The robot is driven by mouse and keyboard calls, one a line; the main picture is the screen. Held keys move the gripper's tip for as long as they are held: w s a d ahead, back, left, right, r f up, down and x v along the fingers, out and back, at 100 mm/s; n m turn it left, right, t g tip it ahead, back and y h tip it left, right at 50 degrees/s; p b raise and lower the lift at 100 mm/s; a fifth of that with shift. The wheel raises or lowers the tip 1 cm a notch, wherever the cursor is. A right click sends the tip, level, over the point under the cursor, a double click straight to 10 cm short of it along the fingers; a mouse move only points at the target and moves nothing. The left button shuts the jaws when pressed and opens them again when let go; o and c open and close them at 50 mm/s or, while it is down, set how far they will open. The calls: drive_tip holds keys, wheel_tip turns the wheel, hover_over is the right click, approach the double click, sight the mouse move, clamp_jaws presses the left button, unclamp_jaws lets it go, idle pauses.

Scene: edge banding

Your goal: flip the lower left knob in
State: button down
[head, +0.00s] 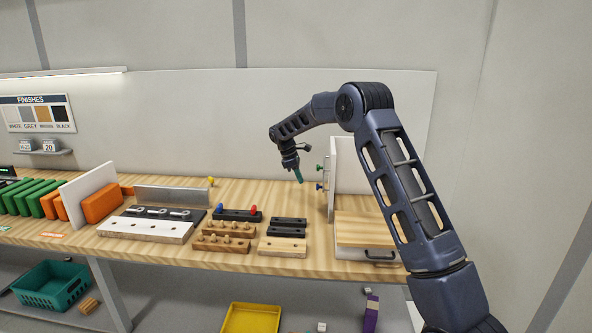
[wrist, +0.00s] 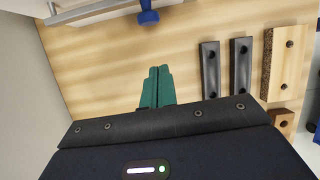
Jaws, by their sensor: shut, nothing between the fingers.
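A white upright panel (head: 333,165) stands on the right part of the bench, with knobs sticking out of its left face. A green knob (head: 320,168) is the upper one and a blue knob (head: 320,187) is below it. The blue knob also shows at the top of the wrist view (wrist: 148,14), ahead of my fingertips. My gripper (head: 299,177) has teal fingers and hangs just left of the panel, above the bench. In the wrist view its fingers (wrist: 158,84) are together and empty, apart from the blue knob. Further knobs cannot be made out.
Black drilled blocks (head: 288,227) and a light wooden block (head: 283,246) lie on the bench in front. A wooden box with a dark handle (head: 375,228) sits right of them. The bench (head: 180,188) has bare room behind the blocks. A back wall stands behind.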

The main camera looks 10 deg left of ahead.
drive_tip(key=shift+w+d+f, duration=0.1)
drive_tip(key=shift+d+f, duration=0.25)
drive_tip(key=shift+d, duration=0.45)
drive_tip(key=shift+d+f, duration=0.4)
drive_tip(key=shift+d, duration=0.4)
drive_tip(key=shift+w+d+f, duration=0.1)
drive_tip(key=shift+d+f, duration=0.25)
drive_tip(key=shift+d, duration=0.45)
drive_tip(key=shift+d, duration=1.25)
